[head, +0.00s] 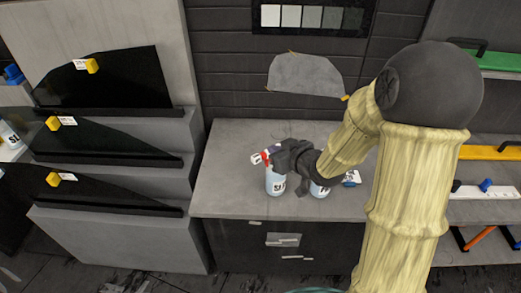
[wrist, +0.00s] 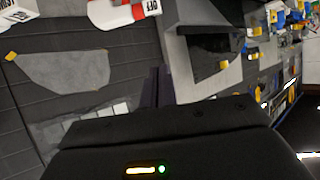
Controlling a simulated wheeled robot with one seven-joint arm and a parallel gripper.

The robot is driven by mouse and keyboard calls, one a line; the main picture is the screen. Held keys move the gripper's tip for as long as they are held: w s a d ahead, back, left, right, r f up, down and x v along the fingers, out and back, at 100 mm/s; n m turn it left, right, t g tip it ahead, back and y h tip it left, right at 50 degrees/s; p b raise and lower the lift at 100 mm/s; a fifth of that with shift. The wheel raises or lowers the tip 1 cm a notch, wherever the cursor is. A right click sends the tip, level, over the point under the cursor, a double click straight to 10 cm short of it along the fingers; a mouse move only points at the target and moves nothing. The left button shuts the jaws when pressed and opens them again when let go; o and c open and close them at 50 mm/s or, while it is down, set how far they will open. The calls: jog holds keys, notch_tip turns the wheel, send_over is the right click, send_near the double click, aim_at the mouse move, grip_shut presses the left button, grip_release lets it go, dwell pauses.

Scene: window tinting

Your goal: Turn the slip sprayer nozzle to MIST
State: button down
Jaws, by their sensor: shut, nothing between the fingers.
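A white spray bottle with a blue-tinted body (head: 275,182) stands on the grey bench. Its dark label seems to start with "SL". Its red and white nozzle (head: 261,157) points left, just beside my gripper (head: 281,158). My gripper is shut and empty, and it hides part of the sprayer head. Another white part (wrist: 17,11) reading MIST is cut off at the top left corner.
A second bottle (head: 319,190) stands under my wrist, partly hidden. A grey film sheet (head: 305,74) hangs on the dark wall. Dark glass panes (head: 108,77) with yellow clips lean at left. Bench (head: 230,190) left of the bottles is clear.

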jog(key=p, duration=0.4)
send_over(256, 159)
jog(key=f, duration=0.4)
jog(key=shift+w+d+f, duration=0.1)
jog(key=shift+d+f, duration=0.25)
jog(key=shift+d, duration=0.05)
jog(key=shift+s+d+f+p, duration=0.1)
jog(key=shift+s+f+p, duration=0.1)
jog(key=shift+f, duration=0.45)
jog(key=shift+s+d+f+p, duration=0.1)
jog(key=shift+d+f+p, duration=0.1)
jog(key=shift+f, duration=0.4)
jog(key=shift+s+d+f+p, duration=0.1)
jog(key=shift+s+f+p, duration=0.1)
jog(key=shift+f, duration=0.45)
jog(key=shift+a, duration=0.1)
